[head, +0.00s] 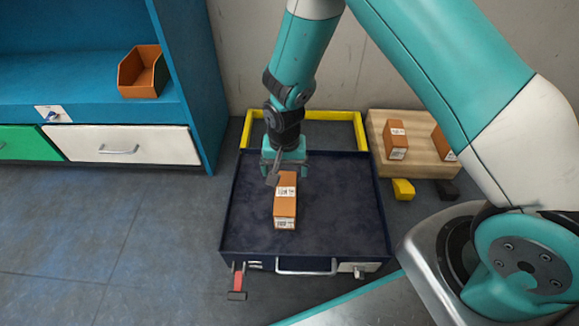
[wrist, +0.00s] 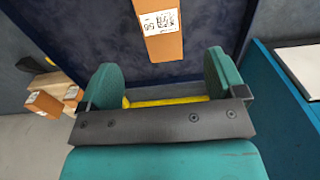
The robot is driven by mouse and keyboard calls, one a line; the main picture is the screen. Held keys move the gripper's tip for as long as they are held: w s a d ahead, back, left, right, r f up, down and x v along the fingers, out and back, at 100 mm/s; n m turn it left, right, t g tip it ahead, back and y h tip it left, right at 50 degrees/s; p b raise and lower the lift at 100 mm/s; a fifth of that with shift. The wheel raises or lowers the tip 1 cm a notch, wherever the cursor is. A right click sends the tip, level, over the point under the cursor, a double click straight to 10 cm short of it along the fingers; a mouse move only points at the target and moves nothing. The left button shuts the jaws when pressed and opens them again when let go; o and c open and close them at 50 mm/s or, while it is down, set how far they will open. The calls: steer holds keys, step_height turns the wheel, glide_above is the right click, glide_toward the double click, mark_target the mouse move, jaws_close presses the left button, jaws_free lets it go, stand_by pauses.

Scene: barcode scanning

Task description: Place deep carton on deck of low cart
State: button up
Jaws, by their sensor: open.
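An orange-brown carton with white labels (head: 285,202) rests on the dark blue deck of the low cart (head: 340,220), a little left of the deck's middle. My gripper (head: 284,168) is just behind the carton and partly overlaps its far end in the head view. In the wrist view my gripper (wrist: 161,76) has its two teal fingers spread with nothing between them. The carton (wrist: 159,30) lies beyond the fingertips there, apart from them, and is cut off by the top edge. The deck (wrist: 90,30) is bare around it.
A wooden platform (head: 415,165) at the right bears two more orange cartons (head: 396,140). The cart's yellow frame (head: 340,115) stands at its back. A blue shelf unit with drawers (head: 120,145) and an orange bin (head: 141,72) is at the left. Open floor (head: 110,240) lies left of the cart.

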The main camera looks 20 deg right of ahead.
steer(key=s+a+r+n+y, duration=0.1)
steer(key=s+r+n, duration=0.15)
steer(key=r, duration=0.75)
steer(key=s+a+r+n+y, duration=0.15)
steer(key=s+r, duration=0.25)
steer(key=r, duration=0.6)
steer(key=s+d+r+n+y, duration=0.1)
steer(key=s+r+n, duration=0.6)
steer(key=s+r, duration=0.4)
steer(key=s, duration=0.4)
steer(key=shift+d+r+n+y, duration=0.2)
steer(key=shift+r+n+y, duration=0.1)
steer(key=shift+y, duration=0.05)
step_height(320, 180, up, 43)
steer(key=p, duration=4.2)
steer(key=shift+p, duration=0.3)
steer(key=shift+f, duration=0.1)
